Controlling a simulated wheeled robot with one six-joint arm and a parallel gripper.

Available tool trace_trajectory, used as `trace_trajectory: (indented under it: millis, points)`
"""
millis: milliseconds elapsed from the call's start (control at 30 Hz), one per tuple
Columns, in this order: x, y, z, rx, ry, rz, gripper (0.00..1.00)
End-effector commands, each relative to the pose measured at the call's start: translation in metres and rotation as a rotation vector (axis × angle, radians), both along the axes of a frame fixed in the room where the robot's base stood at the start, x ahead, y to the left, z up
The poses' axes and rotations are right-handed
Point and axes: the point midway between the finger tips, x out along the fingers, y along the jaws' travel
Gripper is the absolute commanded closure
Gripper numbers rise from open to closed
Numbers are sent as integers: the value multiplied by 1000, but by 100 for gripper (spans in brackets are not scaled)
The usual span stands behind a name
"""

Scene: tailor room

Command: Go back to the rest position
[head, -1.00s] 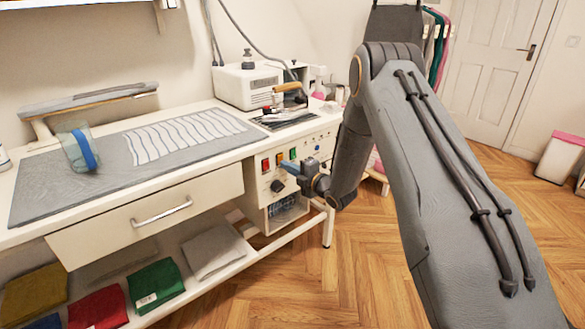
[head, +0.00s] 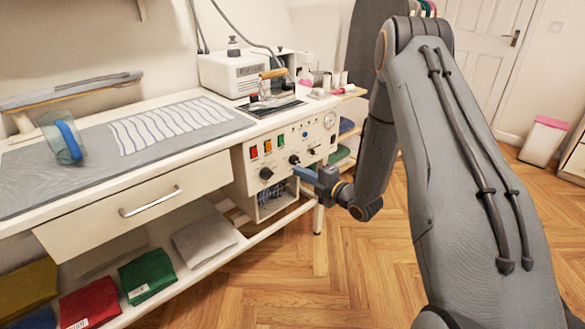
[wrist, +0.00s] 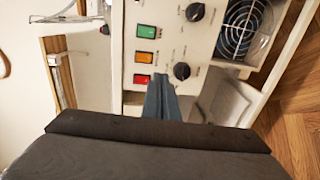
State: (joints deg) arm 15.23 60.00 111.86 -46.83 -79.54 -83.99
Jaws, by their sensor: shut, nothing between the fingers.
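My gripper (head: 305,174) is in front of the white control panel (head: 287,143) of the ironing station in the head view. Its fingers are shut with nothing between them. In the wrist view my gripper (wrist: 161,85) points at the panel, beside the red, orange and green switches (wrist: 144,57) and a black knob (wrist: 182,71). I cannot tell whether the fingertips touch the panel. My arm is bent, with the upper part covering the right of the head view.
The table (head: 225,150) holds a striped cloth (head: 170,123), a white steam unit (head: 238,75) and an iron (head: 272,92). A drawer (head: 140,205) is shut. Folded cloths lie on the lower shelf. Wooden floor (head: 290,265) is free at the front; a white bin (head: 543,141) stands right.

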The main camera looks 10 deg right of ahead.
Motion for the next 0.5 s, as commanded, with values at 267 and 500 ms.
trace_trajectory:
  millis: [267,500]
  points:
    - [-6,-3,-1,0,0,0,100]
    - [-4,-3,1,1,17,-7,100]
